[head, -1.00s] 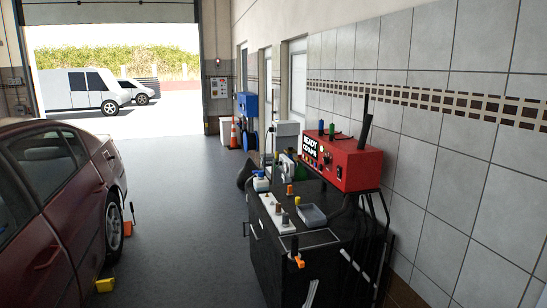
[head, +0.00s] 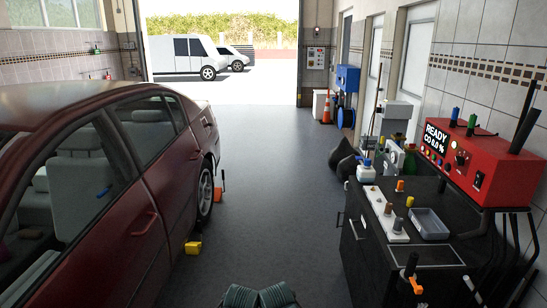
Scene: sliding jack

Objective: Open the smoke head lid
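I cannot make out for sure which thing is the smoke head or its lid. Neither of my grippers shows.
Two ribbed dark pieces (head: 260,297) show at the bottom edge. The grey floor (head: 270,180) between car and cart is clear.

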